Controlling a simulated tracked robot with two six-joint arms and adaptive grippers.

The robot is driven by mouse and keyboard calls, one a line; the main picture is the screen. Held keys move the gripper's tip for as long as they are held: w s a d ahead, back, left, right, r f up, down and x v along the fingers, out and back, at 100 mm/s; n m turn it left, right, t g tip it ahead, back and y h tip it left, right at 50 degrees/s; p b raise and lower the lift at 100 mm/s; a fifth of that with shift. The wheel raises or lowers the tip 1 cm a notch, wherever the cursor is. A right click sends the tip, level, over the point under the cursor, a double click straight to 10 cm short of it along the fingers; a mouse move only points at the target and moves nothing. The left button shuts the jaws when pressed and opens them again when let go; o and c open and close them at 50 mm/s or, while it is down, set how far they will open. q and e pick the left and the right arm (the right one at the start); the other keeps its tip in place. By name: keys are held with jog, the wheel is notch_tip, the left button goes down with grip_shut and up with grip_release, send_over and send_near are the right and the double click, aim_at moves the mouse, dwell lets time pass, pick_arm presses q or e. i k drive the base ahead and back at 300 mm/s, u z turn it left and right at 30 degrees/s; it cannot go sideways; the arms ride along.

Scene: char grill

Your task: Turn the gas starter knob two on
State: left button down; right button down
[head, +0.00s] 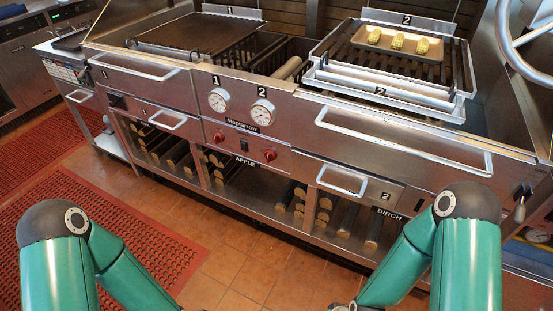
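Two red knobs sit on the grill's front panel below the gauges. The right red knob (270,154) is below the gauge marked 2 (262,112). The left red knob (219,137) is below the gauge marked 1 (219,99). The knobs are too small to read their settings. My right arm reaches down to the bottom edge, where only a small grey part of its end shows, well below the knobs. I cannot tell whether that gripper is open. My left arm runs out of the bottom edge and its gripper is out of view.
A small dark switch (244,145) sits between the knobs. Drawer handles (342,181) and long lid handles (400,142) stick out from the front. Logs lie on the shelves below. A tray (371,49) with corn rests on the right grill. Floor space before the grill is clear.

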aim_at(271, 154)
jog(key=z, duration=0.1)
jog(key=i, duration=1)
jog(key=u, duration=0.1)
jog(key=k, duration=1)
jog(key=u, duration=1.1)
jog(key=i, duration=0.95)
jog(key=z, duration=0.95)
